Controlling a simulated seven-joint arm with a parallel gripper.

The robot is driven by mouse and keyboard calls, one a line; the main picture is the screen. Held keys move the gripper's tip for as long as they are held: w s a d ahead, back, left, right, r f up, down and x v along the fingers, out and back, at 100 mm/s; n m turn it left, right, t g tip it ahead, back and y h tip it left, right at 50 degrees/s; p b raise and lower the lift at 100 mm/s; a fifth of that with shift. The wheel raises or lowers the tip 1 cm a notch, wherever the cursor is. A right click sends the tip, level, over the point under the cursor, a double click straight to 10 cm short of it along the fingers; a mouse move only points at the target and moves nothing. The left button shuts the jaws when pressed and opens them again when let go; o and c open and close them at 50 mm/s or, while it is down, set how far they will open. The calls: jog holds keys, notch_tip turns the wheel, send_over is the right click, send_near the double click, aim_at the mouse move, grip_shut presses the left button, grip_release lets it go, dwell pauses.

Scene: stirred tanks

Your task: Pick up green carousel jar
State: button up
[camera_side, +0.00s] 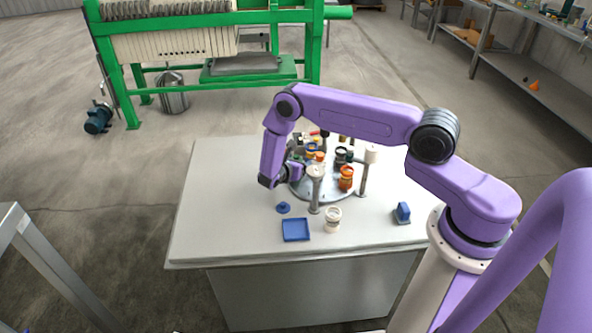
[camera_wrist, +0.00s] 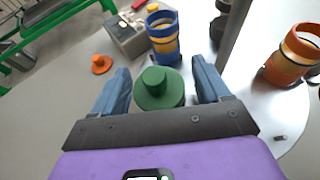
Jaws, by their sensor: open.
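The green carousel jar (camera_wrist: 159,90) shows from above in the wrist view, with a round green lid and a knob on top. It stands at the edge of the round grey carousel plate (camera_wrist: 262,112). My gripper (camera_wrist: 160,80) is open, with one blue-grey finger on each side of the jar and apparent gaps between. I cannot tell whether either finger touches it. In the side view my gripper (camera_side: 287,174) is low at the carousel's left edge, and the jar is mostly hidden behind it.
A blue jar (camera_wrist: 163,40) stands just beyond the green one. An orange jar (camera_wrist: 293,55) stands to the right, past a grey post (camera_wrist: 231,35). A grey box (camera_wrist: 126,36) and an orange lid (camera_wrist: 101,64) lie at left. A blue tray (camera_side: 296,230) lies on the table's front.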

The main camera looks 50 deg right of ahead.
jog(key=shift+d, duration=0.1)
jog(key=c, duration=1.1)
jog(key=shift+w+r, duration=0.1)
